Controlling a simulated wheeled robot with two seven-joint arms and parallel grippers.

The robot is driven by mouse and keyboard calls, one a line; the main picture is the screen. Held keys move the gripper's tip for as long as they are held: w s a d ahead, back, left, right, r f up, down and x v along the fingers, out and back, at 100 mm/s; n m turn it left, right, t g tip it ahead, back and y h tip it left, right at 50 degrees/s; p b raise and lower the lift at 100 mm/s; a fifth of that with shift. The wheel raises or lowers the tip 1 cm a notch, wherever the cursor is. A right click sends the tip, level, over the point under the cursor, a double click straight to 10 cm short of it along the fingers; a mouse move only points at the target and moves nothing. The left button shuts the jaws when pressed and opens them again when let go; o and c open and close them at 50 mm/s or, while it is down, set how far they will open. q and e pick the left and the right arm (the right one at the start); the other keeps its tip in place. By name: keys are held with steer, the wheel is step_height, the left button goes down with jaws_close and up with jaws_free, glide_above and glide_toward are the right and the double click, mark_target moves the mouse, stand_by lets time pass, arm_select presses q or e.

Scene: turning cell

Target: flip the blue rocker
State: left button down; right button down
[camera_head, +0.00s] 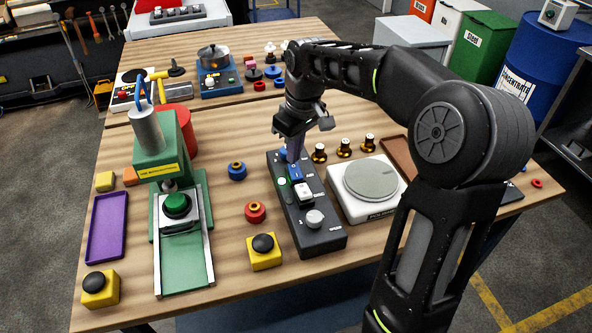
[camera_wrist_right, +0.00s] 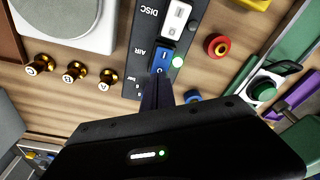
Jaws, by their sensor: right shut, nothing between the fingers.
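The blue rocker (camera_head: 295,172) sits on the dark control box (camera_head: 321,238), toward its far end. In the right wrist view the blue rocker (camera_wrist_right: 165,56) shows beside the label AIR, with a lit green lamp (camera_wrist_right: 178,62) next to it. My right gripper (camera_head: 294,157) is shut and empty, pointing down with its fingertips at the rocker's far end. In the right wrist view the fingertips (camera_wrist_right: 160,76) overlap the rocker's end marked O; I cannot tell whether they press on it. My left gripper is not in view.
A red ring (camera_head: 255,211) and a yellow button box (camera_head: 264,250) are on the left.

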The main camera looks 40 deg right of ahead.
mark_target(294, 166)
steer(key=shift+f+b, duration=0.7)
steer(key=shift+f, duration=0.3)
stand_by(0.8)
steer(key=shift+r+p, duration=2.9)
steer(key=shift+r, duration=0.7)
